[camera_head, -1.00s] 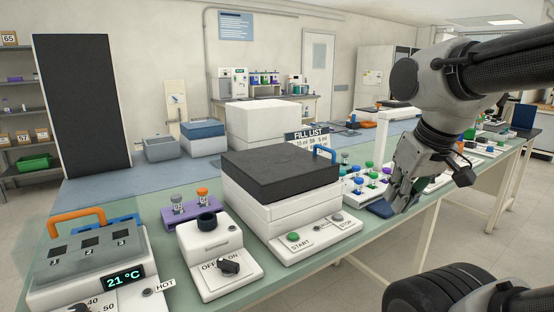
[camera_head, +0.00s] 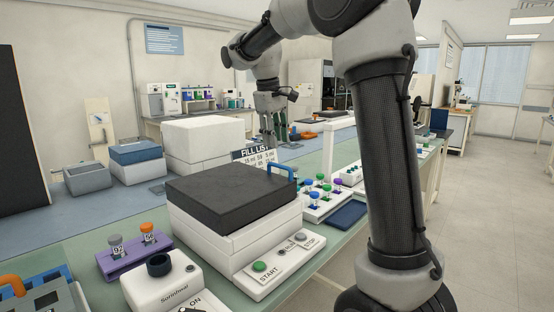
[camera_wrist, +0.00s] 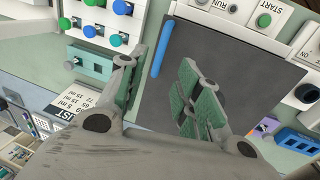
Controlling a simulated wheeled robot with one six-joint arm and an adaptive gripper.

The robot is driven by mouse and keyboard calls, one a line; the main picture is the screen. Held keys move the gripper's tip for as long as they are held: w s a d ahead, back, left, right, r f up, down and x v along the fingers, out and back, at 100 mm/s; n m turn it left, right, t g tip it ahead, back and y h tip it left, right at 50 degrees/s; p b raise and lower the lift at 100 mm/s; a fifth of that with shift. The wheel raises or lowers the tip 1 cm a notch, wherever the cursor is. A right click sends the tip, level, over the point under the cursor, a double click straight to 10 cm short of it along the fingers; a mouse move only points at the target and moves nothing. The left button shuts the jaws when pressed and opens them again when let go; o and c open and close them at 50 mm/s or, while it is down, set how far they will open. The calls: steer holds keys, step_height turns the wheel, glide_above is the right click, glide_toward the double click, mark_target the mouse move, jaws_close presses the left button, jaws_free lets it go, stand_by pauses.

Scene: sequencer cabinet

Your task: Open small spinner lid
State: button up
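The small spinner (camera_head: 224,232) is a white box with a flat dark lid (camera_head: 232,188), which lies shut on it. A blue bar handle (camera_head: 284,173) stands at the lid's right back edge. In the wrist view the dark lid (camera_wrist: 225,50) fills the upper right, with the blue handle (camera_wrist: 163,47) along its left edge. My gripper (camera_head: 275,138) is beyond and above the handle in the head view, pointing down. In the wrist view my gripper (camera_wrist: 160,100) is open and empty, and the handle shows ahead between its fingers, apart from them.
A rack of coloured-cap tubes (camera_head: 326,199) stands right of the spinner. The Fill List sign (camera_head: 254,156) and a white box (camera_head: 203,143) are behind it. A small white device (camera_head: 168,289) and purple rack (camera_head: 134,256) are at front left.

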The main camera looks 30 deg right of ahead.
mark_target(279, 165)
steer(key=f, duration=0.2)
steer(key=d+f, duration=0.1)
steer(key=f, duration=0.4)
steer(key=shift+w+d+f, duration=0.2)
steer(key=shift+w+f, duration=0.05)
steer(key=shift+f, duration=0.1)
steer(key=shift+c, duration=0.2)
jaws_close()
